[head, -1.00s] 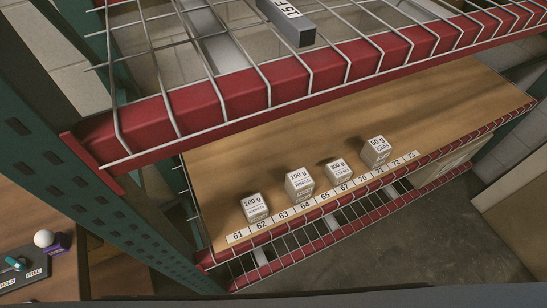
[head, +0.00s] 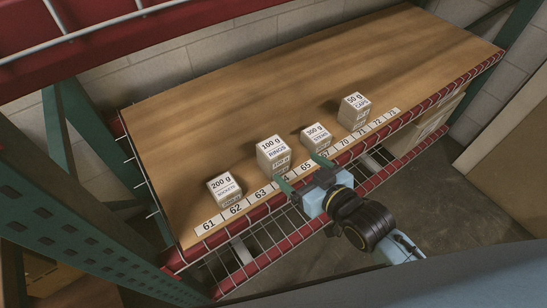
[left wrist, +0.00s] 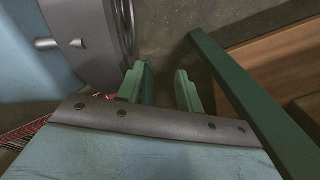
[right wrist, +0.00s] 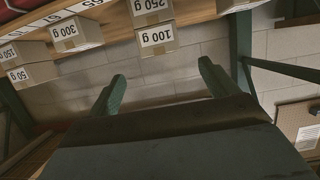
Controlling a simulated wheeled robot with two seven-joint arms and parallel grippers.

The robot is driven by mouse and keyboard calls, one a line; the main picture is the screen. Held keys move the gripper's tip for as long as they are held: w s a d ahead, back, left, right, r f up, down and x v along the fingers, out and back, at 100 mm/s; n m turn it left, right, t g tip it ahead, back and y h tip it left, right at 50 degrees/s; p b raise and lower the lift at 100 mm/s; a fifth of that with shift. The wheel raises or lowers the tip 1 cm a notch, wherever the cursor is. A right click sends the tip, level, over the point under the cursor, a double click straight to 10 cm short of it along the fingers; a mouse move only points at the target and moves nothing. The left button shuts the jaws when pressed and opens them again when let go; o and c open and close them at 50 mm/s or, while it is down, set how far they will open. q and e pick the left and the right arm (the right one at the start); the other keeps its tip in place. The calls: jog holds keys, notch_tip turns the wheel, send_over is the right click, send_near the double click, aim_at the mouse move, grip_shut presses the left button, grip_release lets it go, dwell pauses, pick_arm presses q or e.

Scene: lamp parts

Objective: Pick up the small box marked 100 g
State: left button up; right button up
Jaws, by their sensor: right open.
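My left gripper (left wrist: 163,75) is open and empty, away from the boxes.
The 200 g box (head: 225,188) stands left of the 100 g box. The 300 g box (head: 315,137) and the 50 g box (head: 355,110) stand to its right. A red wire rack edge (head: 250,270) runs along the front. The wooden shelf (head: 220,120) behind the boxes is clear.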

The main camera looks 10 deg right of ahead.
aim_at(270, 145)
jog(key=x, duration=0.2)
jog(key=b+x, duration=0.1)
jog(key=x, duration=0.4)
jog(key=shift+w+a+r+b, duration=0.2)
jog(key=shift+w+r+b, duration=0.05)
jog(key=shift+b, duration=0.15)
jog(key=shift+w+a, duration=0.15)
jog(key=shift+w, duration=0.2)
jog(key=b+x, duration=0.1)
jog(key=x, duration=0.3)
jog(key=shift+f+b, duration=0.3)
jog(key=shift+b, duration=0.1)
jog(key=shift+w+a, duration=0.15)
jog(key=shift+w, duration=0.3)
pick_arm(q)
jog(key=w, duration=0.8)
jog(key=shift+w+d+r+t, duration=0.15)
jog(key=shift+d+r+t, duration=0.1)
jog(key=shift+d+t, duration=0.05)
pick_arm(e)
jog(key=shift+c, duration=0.3)
jog(key=c, duration=1)
